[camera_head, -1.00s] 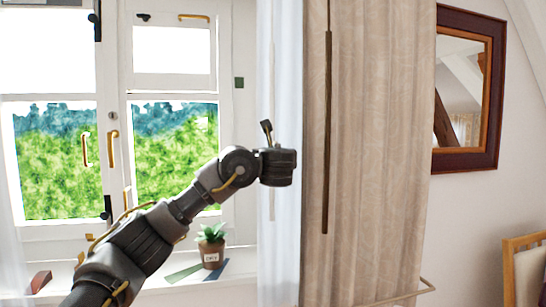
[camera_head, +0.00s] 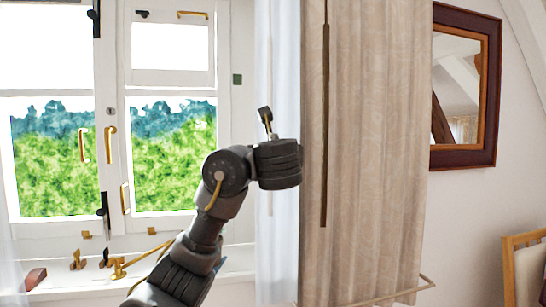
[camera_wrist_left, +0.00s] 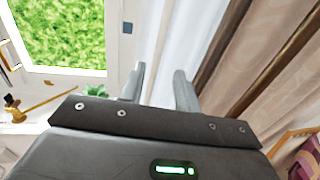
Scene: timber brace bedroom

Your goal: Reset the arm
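My left arm rises from the bottom of the head view, dark grey and bent at the wrist. Its gripper (camera_head: 265,114) points up in front of the pale inner curtain, left of the beige curtain (camera_head: 375,150). In the left wrist view the two grey fingers of this gripper (camera_wrist_left: 159,80) stand apart with nothing between them, so it is open and empty. My right gripper is in neither view.
A white-framed window (camera_head: 112,140) with brass handles fills the left. Small brass pieces (camera_head: 118,266) and a reddish wedge (camera_head: 32,278) are on the sill. A framed mirror (camera_head: 467,90) hangs right, above a wooden chair (camera_head: 524,262).

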